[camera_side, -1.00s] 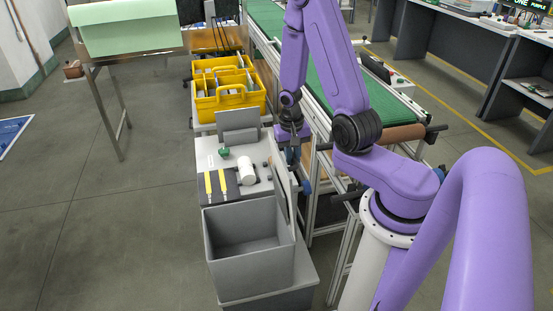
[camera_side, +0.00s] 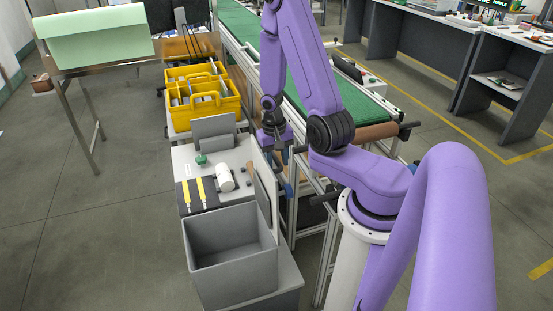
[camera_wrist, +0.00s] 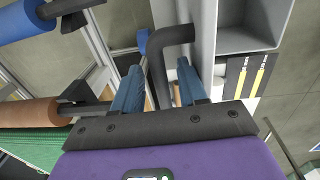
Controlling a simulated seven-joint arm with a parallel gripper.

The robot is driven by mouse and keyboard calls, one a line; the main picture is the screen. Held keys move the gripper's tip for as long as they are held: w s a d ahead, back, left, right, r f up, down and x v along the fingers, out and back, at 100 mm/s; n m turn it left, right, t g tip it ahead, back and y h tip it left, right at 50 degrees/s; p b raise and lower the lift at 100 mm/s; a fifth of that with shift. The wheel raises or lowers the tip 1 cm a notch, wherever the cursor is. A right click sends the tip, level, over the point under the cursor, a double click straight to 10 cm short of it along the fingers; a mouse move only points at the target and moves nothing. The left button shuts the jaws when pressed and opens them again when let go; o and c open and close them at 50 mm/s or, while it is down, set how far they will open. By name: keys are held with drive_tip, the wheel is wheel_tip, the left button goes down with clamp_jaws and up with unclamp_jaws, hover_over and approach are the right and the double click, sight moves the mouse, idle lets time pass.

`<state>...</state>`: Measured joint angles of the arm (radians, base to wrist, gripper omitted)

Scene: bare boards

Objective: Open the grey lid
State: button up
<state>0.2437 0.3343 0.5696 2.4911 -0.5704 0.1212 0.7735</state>
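The grey lid (camera_side: 264,200) stands roughly upright along the right edge of the open grey bin (camera_side: 232,258) in the side view. In the wrist view, a pale grey panel edge (camera_wrist: 203,45), seemingly the lid, runs beside the bin's interior (camera_wrist: 248,38). A dark bent handle (camera_wrist: 177,36) reaches from it to between my fingers. My gripper (camera_wrist: 158,68) has its two blue fingers apart, one on each side of the handle, with gaps visible; contact is not clear. In the side view my gripper (camera_side: 277,150) is right of the lid, its fingertips largely hidden.
A grey work surface behind the bin holds a white cylinder (camera_side: 225,178), yellow-handled tools (camera_side: 201,190) and a green-topped item (camera_side: 201,159). A yellow tote (camera_side: 205,95) stands farther back. The green conveyor (camera_side: 310,85) and its frame lie close on my gripper's right.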

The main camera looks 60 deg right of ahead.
drive_tip(key=shift+w+d+r, duration=0.1)
drive_tip(key=shift+r, duration=0.05)
drive_tip(key=shift+r, duration=0.45)
wheel_tip(320, 180, up, 16)
drive_tip(key=shift+w+a, duration=0.35)
drive_tip(key=shift+a, duration=0.1)
drive_tip(key=shift+a+r, duration=0.1)
idle(0.3)
drive_tip(key=s+a+n, duration=0.1)
drive_tip(key=a+n, duration=0.9)
drive_tip(key=a, duration=0.3)
drive_tip(key=s+a+n, duration=0.4)
drive_tip(key=s+n, duration=0.1)
drive_tip(key=s, duration=0.2)
drive_tip(key=s+a+r+n, duration=0.1)
drive_tip(key=s+a+n, duration=0.3)
drive_tip(key=s+n, duration=0.2)
drive_tip(key=shift+s+n+t+y, duration=0.3)
drive_tip(key=shift+s+t+y, duration=0.1)
drive_tip(key=shift+s, duration=0.4)
